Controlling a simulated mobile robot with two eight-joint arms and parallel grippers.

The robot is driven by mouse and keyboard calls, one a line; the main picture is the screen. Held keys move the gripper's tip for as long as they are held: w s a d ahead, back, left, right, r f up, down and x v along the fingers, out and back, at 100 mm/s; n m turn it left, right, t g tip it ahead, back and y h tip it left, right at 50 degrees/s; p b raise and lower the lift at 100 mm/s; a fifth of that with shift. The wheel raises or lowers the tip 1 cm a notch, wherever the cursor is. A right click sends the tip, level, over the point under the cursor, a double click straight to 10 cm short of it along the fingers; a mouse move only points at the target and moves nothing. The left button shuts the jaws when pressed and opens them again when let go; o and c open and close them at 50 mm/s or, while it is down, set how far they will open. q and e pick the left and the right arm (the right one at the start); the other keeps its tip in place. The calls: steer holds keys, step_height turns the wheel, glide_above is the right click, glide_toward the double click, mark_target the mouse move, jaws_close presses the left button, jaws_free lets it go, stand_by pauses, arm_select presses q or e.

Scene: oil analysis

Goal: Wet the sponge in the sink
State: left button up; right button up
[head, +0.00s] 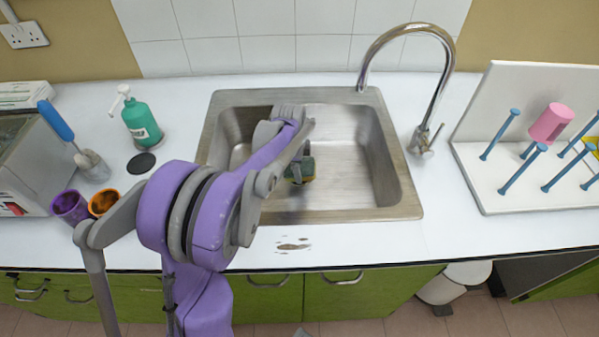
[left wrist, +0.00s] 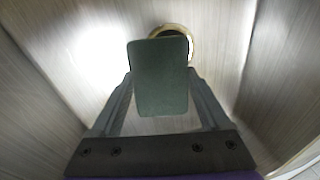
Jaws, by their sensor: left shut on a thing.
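The sponge (head: 302,171) is small, with a dark green side and some yellow showing in the head view. My left gripper (head: 299,160) is shut on it and holds it inside the steel sink (head: 212,150). In the left wrist view the sponge (left wrist: 160,78) shows its flat green face between the two fingers, and it partly covers the round drain (left wrist: 176,31). I cannot tell whether the sponge touches the sink floor. The curved faucet (head: 447,62) stands at the sink's back right, and no water stream is visible. My right gripper is not in view.
A green soap bottle (head: 141,122) and a black disc (head: 141,163) are left of the sink. Purple (head: 69,205) and orange (head: 103,202) cups stand front left. A white peg rack (head: 500,190) with a pink cup (head: 551,122) is at the right.

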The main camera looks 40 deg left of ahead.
arm_select(q)
step_height(320, 180, up, 16)
steer(key=p, duration=1)
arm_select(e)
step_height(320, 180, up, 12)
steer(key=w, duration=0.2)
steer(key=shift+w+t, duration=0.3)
arm_select(q)
steer(key=shift+r, duration=0.1)
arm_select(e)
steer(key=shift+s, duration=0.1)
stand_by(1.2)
arm_select(q)
step_height(320, 180, up, 4)
steer(key=shift+p, duration=0.95)
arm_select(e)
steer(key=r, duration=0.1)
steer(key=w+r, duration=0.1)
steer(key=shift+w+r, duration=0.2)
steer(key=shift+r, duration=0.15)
arm_select(q)
steer(key=shift+s, duration=0.1)
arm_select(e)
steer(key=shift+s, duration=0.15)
